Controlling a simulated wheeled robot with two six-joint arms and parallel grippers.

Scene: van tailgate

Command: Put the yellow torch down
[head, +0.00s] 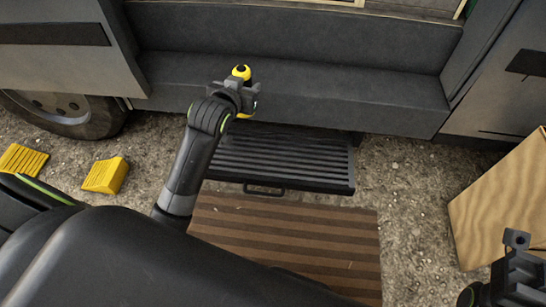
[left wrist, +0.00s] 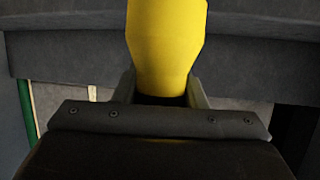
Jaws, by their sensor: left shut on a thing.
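The yellow torch (head: 241,72) is held in my left gripper (head: 238,94), which is shut on it. In the head view its yellow and black end sticks up past the jaws, and a little yellow shows below them. The left wrist view shows its yellow body (left wrist: 166,45) upright between the fingers, with its top cut off by the frame. The gripper is in front of the van's dark grey sill (head: 330,85); I cannot tell the gap between them. My right gripper (head: 517,262) is partly in view at the lower right corner, and its jaws are unclear.
A black ribbed step (head: 290,160) with a handle juts out below the sill. A brown striped mat (head: 300,235) lies on the gravel before it. Yellow wheel chocks (head: 105,176) lie near the tyre at left. A wooden panel or box (head: 500,200) stands at right.

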